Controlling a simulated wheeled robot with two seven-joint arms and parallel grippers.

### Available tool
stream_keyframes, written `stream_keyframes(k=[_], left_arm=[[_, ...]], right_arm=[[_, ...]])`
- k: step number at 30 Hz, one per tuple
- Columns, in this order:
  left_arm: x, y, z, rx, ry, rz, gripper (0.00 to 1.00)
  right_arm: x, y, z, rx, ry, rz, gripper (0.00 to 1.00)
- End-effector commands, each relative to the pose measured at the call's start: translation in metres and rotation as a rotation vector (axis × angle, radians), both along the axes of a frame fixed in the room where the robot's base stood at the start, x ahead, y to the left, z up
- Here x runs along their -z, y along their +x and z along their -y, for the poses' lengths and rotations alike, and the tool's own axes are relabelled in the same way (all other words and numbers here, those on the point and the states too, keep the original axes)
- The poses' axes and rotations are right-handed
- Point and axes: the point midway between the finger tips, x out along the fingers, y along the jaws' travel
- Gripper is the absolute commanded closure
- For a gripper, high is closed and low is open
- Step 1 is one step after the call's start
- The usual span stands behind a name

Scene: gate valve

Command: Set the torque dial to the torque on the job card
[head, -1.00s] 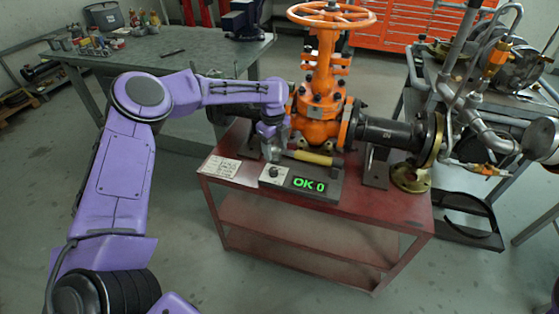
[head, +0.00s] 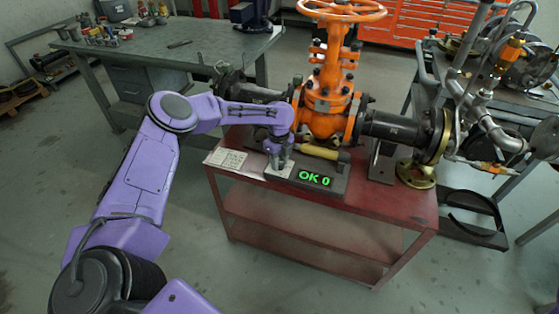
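The torque tester (head: 337,187) is a dark box on the red cart, with a green display (head: 314,178) reading "OK 0". The torque dial on its left pale panel (head: 277,172) is hidden behind my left gripper. The job card (head: 227,159) is a white sheet at the left of the cart top; its writing is too small to read. My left gripper (head: 279,165) points down right at the dial panel; whether its fingers are open or shut on the dial does not show. A yellow-handled tool (head: 318,152) lies behind the box. My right gripper is not in view.
The orange gate valve (head: 328,100) with its handwheel stands behind the box, with dark flanged pipes either side. The red cart (head: 392,207) has bare room at its right front. A grey workbench (head: 190,47) is at the back left, and a pipe-laden table stands at right.

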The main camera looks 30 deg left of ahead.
Motion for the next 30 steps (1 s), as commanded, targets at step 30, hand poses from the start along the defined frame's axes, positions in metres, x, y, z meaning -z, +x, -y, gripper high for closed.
stream_keyframes(k=[30], left_arm=[[-0.003,0.001,0.001,-0.478,0.002,0.002,0.97]], right_arm=[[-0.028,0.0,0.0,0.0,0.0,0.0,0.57]])
